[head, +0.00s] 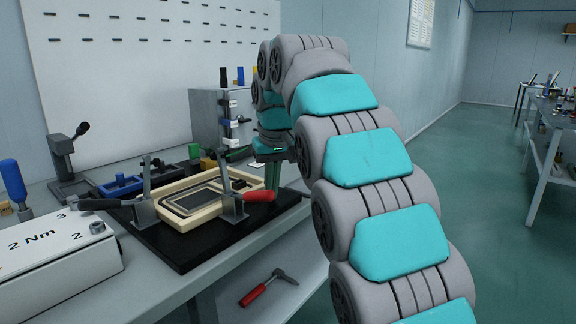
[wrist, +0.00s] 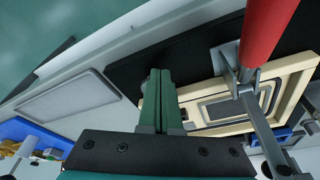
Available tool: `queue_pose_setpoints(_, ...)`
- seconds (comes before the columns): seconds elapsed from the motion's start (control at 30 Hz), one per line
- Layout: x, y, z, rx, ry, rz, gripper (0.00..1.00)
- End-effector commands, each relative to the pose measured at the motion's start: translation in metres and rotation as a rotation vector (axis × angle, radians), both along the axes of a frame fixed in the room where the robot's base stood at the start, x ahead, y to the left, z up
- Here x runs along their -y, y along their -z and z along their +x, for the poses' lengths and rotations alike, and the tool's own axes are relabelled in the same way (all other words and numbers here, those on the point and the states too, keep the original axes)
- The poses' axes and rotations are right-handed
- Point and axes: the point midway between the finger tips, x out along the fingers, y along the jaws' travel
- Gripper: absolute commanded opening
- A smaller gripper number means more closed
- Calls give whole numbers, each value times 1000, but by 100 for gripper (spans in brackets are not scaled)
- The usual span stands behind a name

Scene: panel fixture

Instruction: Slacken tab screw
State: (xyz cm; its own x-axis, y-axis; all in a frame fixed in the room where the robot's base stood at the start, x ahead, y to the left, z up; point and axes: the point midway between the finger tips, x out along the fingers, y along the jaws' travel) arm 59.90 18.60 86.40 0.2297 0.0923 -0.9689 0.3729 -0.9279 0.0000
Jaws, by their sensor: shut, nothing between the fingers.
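A cream panel frame (head: 180,221) with dark rectangular inserts lies on a black base plate (head: 210,250); it also shows in the wrist view (wrist: 215,128). I cannot make out the tab screw in either view. A toggle clamp with a red handle (head: 258,196) stands at the frame's right side; its red handle is large in the wrist view (wrist: 268,28). A second clamp with a black handle (head: 98,204) stands at the left. My gripper (head: 270,178) is over the far right of the frame; its green fingers (wrist: 158,73) are together and empty, overlapping the frame's edge in the wrist view.
A white box (head: 60,257) marked "2 Nm" stands at the front left. Blue bins (head: 120,186) and a grey cabinet (head: 210,118) stand behind the fixture. A red-handled tool (head: 255,293) lies on the lower shelf. The clamps rise above the frame.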

Motion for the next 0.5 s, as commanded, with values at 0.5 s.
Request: queue_pose_setpoints(0.5,0,0,4,1,0,0,0)
